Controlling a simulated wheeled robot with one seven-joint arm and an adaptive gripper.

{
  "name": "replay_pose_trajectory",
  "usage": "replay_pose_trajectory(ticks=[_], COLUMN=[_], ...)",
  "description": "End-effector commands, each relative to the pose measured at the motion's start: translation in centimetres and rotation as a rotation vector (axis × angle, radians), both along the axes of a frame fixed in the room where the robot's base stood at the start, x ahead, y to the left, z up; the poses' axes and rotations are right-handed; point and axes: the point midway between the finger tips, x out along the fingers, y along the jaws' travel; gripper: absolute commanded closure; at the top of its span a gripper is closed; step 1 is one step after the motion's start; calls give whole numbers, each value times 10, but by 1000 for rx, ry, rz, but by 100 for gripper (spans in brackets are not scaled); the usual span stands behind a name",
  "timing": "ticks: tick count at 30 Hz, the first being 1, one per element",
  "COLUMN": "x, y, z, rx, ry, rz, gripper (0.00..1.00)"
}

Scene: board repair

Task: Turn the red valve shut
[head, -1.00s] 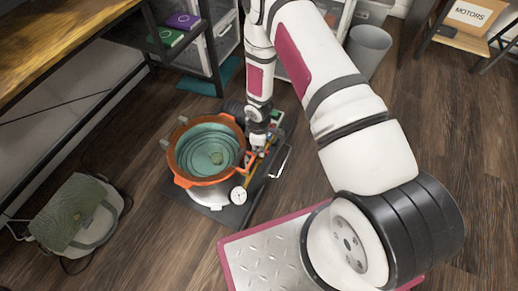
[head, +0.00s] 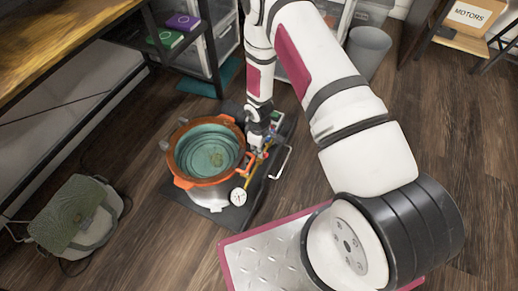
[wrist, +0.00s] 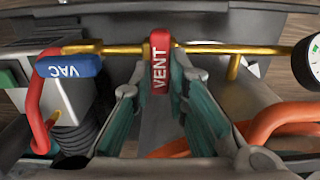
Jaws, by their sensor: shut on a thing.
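The red valve handle (wrist: 160,62), marked VENT, sits on a brass pipe (wrist: 210,47) in the wrist view. It points back along the view toward my gripper, roughly across the pipe. My gripper (wrist: 156,92) is shut on this handle, with its teal-padded fingers on either side. A blue handle (wrist: 68,66) marked VAC lies along the same pipe to the left. In the head view my gripper (head: 256,148) is low beside the vacuum pot (head: 208,192), and the red handle is hard to make out there.
A pressure gauge (wrist: 314,60) is at the pipe's right end. An orange hose (wrist: 275,122) curves nearby. The pot stands on a dark base (head: 232,216) with a metal handle (head: 283,163). A green bag (head: 75,215) lies left; a grey bin (head: 368,52) stands behind.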

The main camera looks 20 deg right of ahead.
Motion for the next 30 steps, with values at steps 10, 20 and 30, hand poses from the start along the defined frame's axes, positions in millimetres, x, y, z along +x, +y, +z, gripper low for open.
replay_pose_trajectory(ticks=[10,20,30], x=[0,1,1], y=[-1,0,-1], z=[0,14,79], rx=[-1,1,1], ry=[1,-2,-4], rz=[-2,-1,-2], gripper=[65,65,65])
